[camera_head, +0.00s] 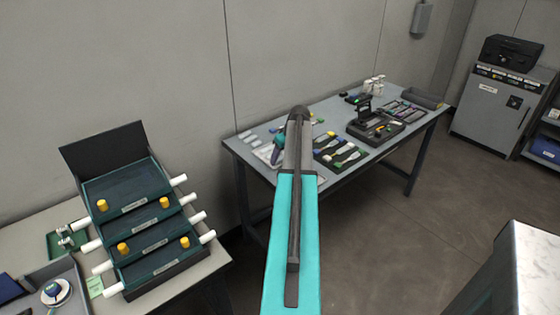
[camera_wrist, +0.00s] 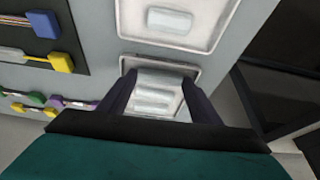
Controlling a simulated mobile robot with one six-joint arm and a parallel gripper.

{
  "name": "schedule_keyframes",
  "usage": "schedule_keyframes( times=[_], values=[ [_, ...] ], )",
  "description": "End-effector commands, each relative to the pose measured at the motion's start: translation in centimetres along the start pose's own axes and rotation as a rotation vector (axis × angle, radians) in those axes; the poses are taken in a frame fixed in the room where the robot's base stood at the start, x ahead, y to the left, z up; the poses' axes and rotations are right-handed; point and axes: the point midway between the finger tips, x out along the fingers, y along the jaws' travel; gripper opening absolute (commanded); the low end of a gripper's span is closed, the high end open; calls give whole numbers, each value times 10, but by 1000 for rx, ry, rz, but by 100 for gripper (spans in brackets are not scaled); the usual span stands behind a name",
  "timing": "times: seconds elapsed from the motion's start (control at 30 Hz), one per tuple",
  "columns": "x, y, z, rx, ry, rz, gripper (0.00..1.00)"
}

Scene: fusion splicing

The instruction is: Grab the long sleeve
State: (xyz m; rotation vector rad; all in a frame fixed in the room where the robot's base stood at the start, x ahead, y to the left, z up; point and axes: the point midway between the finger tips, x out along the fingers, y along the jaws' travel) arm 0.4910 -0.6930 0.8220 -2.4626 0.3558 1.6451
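White trays lie at the table's left end, each with a pale, clear sleeve-like piece. In the wrist view one tray (camera_wrist: 140,35) is at the top with its piece (camera_wrist: 170,20). Another tray with pale pieces (camera_wrist: 155,100) lies between and beyond my fingers. I cannot tell which piece is the long sleeve. My gripper (camera_wrist: 159,82) is open, its two dark fingers on either side of the lower tray's pieces. Contact cannot be made out. In the head view my gripper (camera_head: 278,152) is over the table's left end, partly hidden by my arm.
Dark holders with blue and yellow connectors (camera_wrist: 62,62) lie to the left in the wrist view. The grey table (camera_head: 318,178) also carries a black splicer-like device (camera_head: 375,128) and white bottles (camera_head: 375,84). A tiered rack (camera_head: 135,215) stands at left.

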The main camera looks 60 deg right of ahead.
Motion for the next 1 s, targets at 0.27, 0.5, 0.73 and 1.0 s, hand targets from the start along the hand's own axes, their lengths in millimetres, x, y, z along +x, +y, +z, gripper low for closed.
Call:
schedule_keyframes(
  times=[0.27,0.5,0.73,1.0],
  values=[
    [0,0,0,0,0,0,37],
    [-1,0,-1,0,0,0,37],
    [-12,0,-5,-1,1,0,37],
    [-37,8,-1,3,0,2,37]
  ],
)
